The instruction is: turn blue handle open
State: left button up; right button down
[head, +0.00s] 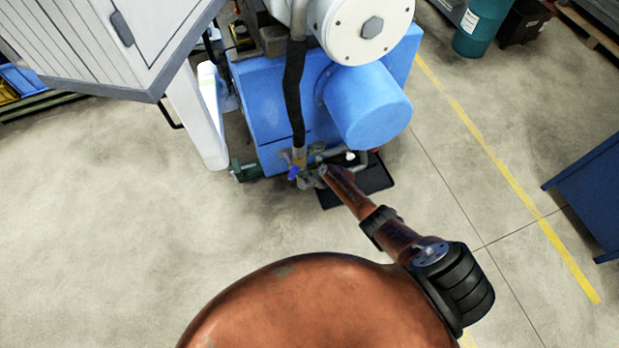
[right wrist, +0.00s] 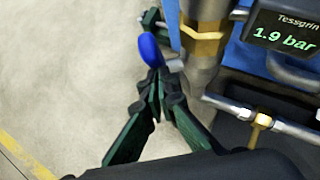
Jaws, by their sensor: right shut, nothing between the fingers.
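The blue handle (head: 293,173) is small in the head view, on the pipework at the foot of the blue machine, just left of my right gripper (head: 322,174). In the right wrist view the blue handle (right wrist: 151,50) stands just beyond the fingertips of my right gripper (right wrist: 158,84). The fingers are shut with nothing between them. The tips are at or very near the lower end of the handle; I cannot tell whether they touch. My left gripper is not in view.
A brass fitting (right wrist: 203,38) and grey pipe stand right of the handle. A gauge display (right wrist: 284,28) reads 1.9 bar. The blue machine (head: 270,100) rises behind, with a black hose (head: 294,90). Open floor (head: 130,220) lies to the left.

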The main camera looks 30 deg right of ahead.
jog(key=shift+w+a+r, duration=0.3)
jog(key=shift+w+r, duration=0.05)
jog(key=shift+w, duration=0.15)
jog(key=shift+w+a+r, duration=0.25)
jog(key=shift+w+r, duration=0.05)
jog(key=shift+w, duration=0.2)
jog(key=shift+s, duration=0.1)
jog(key=w+r+p+v, duration=0.1)
jog(key=r+p+v, duration=0.1)
jog(key=p+v, duration=0.7)
jog(key=shift+s+r+p, duration=0.3)
jog(key=shift+s+r, duration=0.1)
jog(key=shift+r, duration=0.35)
